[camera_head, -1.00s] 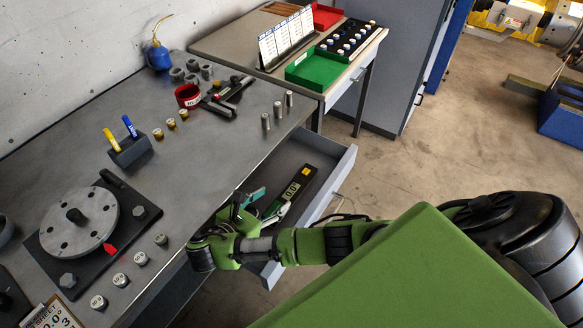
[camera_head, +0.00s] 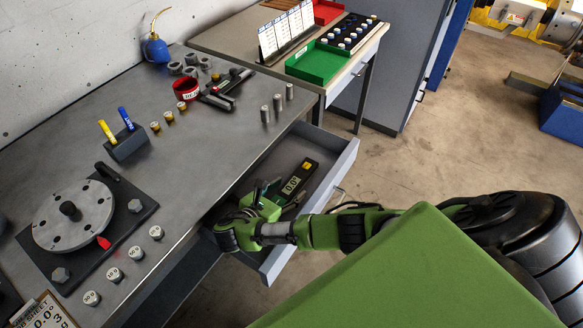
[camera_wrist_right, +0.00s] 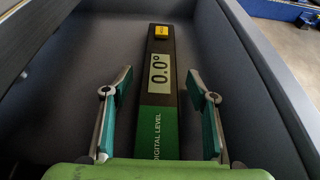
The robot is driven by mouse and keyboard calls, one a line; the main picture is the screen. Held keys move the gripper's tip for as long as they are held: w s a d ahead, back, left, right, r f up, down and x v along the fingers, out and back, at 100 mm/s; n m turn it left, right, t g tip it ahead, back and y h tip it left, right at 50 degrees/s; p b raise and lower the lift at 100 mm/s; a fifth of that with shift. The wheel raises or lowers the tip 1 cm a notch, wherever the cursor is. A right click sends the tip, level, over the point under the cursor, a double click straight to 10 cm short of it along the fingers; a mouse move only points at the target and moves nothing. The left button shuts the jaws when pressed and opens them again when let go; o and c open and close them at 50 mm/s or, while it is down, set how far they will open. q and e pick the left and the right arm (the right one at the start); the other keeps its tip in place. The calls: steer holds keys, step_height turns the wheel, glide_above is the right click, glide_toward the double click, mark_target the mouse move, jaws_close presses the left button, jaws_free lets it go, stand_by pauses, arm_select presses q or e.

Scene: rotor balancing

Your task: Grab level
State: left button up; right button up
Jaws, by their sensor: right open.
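The digital level (camera_head: 295,182) lies in the open drawer (camera_head: 343,166). It is a dark bar with a green lower part, a display reading 0.0° and a yellow button. It also shows in the right wrist view (camera_wrist_right: 159,85), lengthwise between the fingers. My right gripper (camera_head: 268,190) is over the drawer near the level's green end. In the right wrist view my right gripper (camera_wrist_right: 160,85) is open, one finger on each side of the level, with gaps to it on both sides. The level's lower end is hidden by the gripper body. My left gripper is not in view.
The drawer walls (camera_wrist_right: 268,85) stand close around the gripper. A side table holds a green tray (camera_head: 318,63).

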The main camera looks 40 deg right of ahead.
steer(key=c, duration=1.3)
steer(key=shift+w, duration=0.1)
steer(key=shift+c, duration=1)
steer(key=shift+r, duration=0.15)
